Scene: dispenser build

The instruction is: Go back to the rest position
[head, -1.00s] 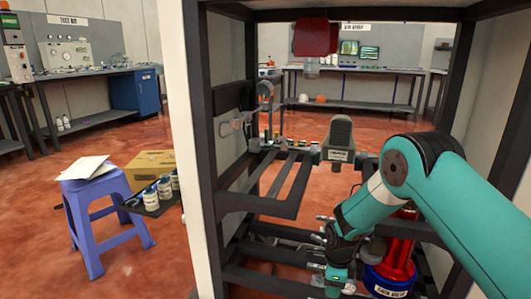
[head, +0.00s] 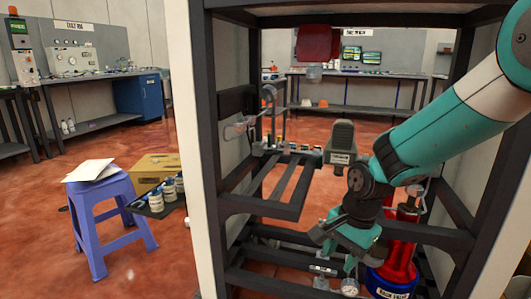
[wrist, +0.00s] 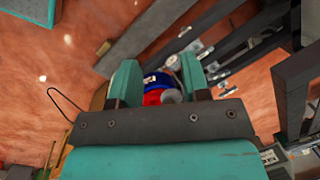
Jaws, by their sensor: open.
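My gripper (head: 322,236) is open, inside the lower part of the dark frame in the head view. In the wrist view its two teal fingers (wrist: 158,68) stand apart. Between and beyond them a red and blue cylinder shows, apparently below them; I see no object held. In the head view this red and blue cylinder (head: 398,262), with a white label on its blue base, stands at the lower right of the frame, partly behind my arm.
The dark metal frame (head: 208,150) surrounds my arm with posts and shelf bars. A grey labelled unit (head: 342,140) stands close to my arm. Gauges and fittings lie low in the frame (head: 350,286). A purple stool (head: 100,205) and cardboard box (head: 157,165) stand outside left.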

